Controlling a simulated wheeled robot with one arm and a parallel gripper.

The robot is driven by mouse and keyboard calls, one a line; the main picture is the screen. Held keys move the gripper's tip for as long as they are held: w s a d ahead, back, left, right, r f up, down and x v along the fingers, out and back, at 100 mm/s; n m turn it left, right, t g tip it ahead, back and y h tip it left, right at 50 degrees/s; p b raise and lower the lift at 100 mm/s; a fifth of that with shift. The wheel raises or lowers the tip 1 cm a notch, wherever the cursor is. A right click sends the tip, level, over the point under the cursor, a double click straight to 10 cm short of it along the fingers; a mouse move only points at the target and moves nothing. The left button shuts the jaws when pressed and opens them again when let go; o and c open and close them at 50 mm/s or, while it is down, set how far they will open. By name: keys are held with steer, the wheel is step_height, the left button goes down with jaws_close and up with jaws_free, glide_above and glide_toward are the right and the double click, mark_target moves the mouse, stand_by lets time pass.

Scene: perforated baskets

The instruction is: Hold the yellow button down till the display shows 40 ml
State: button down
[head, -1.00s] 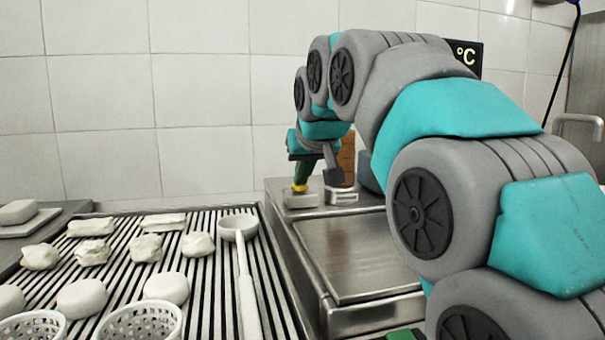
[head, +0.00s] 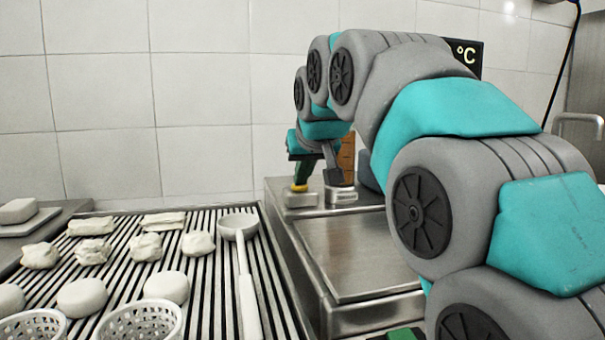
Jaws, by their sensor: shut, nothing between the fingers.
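The yellow button (head: 299,188) sits on a small metal block (head: 301,200) at the back left of the steel counter. My gripper (head: 301,184) is shut and points down, with its tip at the top of the button. The tip appears to touch the button, and only a thin yellow band shows below it. A black display (head: 468,55) on the back wall shows "°C"; my arm hides the rest of it. No ml reading is visible.
A short metal cylinder (head: 341,195) stands right of the button, with a brown upright piece (head: 347,158) behind it. The slatted rack (head: 205,265) at left holds pale lumps, a ladle (head: 243,275) and white perforated baskets (head: 140,322). The steel tray (head: 350,262) is bare.

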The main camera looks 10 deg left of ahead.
mark_target(302, 193)
steer(key=shift+r+p, duration=1.4)
steer(key=shift+r, duration=0.15)
steer(key=v, duration=1)
steer(key=shift+r+b, duration=0.4)
steer(key=shift+r, duration=0.05)
steer(key=shift+s, duration=0.15)
